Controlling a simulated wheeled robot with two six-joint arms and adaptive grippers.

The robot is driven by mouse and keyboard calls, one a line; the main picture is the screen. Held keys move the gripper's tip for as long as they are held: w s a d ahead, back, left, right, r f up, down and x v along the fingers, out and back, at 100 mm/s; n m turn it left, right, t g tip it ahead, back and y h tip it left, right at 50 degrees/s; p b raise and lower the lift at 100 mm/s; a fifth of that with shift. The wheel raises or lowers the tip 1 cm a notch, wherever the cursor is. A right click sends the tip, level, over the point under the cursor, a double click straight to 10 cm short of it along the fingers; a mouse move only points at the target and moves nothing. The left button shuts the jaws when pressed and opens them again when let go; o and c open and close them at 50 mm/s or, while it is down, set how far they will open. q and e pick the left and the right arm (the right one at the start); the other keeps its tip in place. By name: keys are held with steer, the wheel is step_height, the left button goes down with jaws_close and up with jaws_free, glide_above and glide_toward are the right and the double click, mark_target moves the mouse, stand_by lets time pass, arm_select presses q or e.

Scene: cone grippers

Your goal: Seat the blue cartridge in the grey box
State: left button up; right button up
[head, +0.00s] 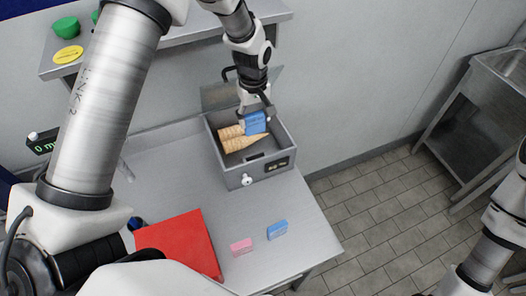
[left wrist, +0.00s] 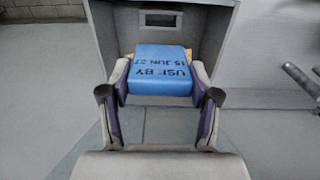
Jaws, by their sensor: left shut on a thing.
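The grey box (head: 233,179) stands open on the steel table, with tan cones (head: 240,139) inside and a dark slot (head: 255,157) by its front wall. My left gripper (head: 257,112) reaches down over the box's back right part, shut on a blue cartridge (head: 256,124). In the left wrist view the cartridge (left wrist: 159,73) sits between both fingers, its printed "USE BY" face upside down, with a box wall (left wrist: 205,40) beyond it. I cannot tell whether it touches the box. My right gripper is out of view.
A second blue block (head: 277,229) and a pink block (head: 241,246) lie at the table's front, beside a red sheet (head: 185,242). A shelf (head: 180,33) holds green bowls (head: 66,27).

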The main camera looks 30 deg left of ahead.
mark_target(254, 133)
arm_select(q)
steer(key=f, duration=0.3)
steer(key=f+b, duration=0.1)
steer(key=shift+w+f, duration=0.3)
steer(key=shift+f, duration=0.1)
steer(key=f, duration=0.1)
steer(key=s+f+b, duration=0.1)
steer(key=f, duration=0.1)
steer(key=f+b, duration=0.4)
steer(key=f, duration=0.1)
steer(key=f+b, duration=0.4)
steer(key=shift+w+f, duration=0.2)
steer(key=shift+f, duration=0.15)
steer(key=shift+r, duration=0.2)
steer(key=shift+f, duration=0.2)
steer(key=o, duration=1.2)
